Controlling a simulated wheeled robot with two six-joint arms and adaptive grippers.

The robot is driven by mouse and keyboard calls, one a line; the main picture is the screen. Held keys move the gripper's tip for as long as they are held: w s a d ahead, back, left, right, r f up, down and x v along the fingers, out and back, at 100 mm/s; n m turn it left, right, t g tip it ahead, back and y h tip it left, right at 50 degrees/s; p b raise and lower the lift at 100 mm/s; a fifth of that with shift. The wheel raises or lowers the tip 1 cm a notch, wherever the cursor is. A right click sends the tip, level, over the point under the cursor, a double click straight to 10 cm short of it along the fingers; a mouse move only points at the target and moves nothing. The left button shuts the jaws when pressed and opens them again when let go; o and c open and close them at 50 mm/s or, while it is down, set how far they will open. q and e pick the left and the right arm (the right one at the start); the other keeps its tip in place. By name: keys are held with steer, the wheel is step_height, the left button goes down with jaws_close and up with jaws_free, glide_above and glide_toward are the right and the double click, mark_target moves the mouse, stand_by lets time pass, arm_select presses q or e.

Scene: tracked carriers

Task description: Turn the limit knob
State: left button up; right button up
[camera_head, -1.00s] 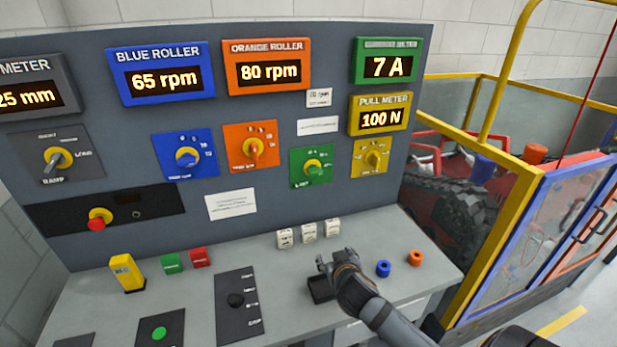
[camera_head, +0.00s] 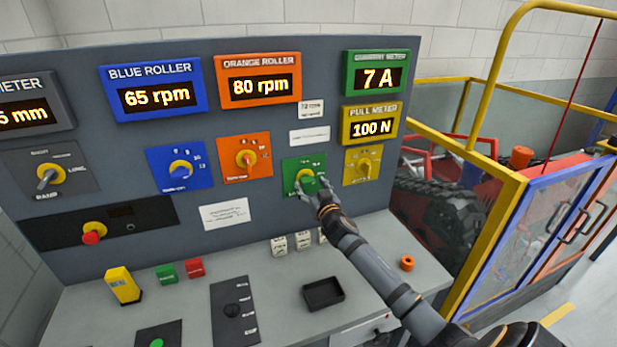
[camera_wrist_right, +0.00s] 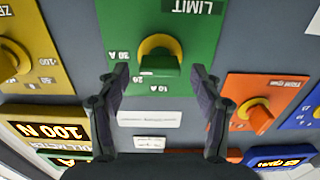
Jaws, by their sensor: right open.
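The limit knob has a green handle on a yellow collar. It sits on a green plate (camera_head: 290,167) on the upright panel, below the green meter (camera_head: 375,74) reading 7 A. In the right wrist view the plate appears upside down with the word LIMIT, and the knob (camera_wrist_right: 159,64) lies between my fingertips. The marks 30 A, 20 and 10 A run around it. My right gripper (camera_head: 313,190) is open in front of the plate, one finger on each side of the knob. I cannot tell whether they touch it. My left gripper is not in view.
An orange knob (camera_head: 246,159) and a yellow knob (camera_head: 364,166) flank the green plate. A black tray (camera_head: 323,293) and an orange ring (camera_head: 407,263) are on the desk below. A yellow-framed guard (camera_head: 487,210) stands at the right.

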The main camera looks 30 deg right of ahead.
mark_target(308, 181)
steer(key=shift+x, duration=1.25)
steer(key=c, duration=1.1)
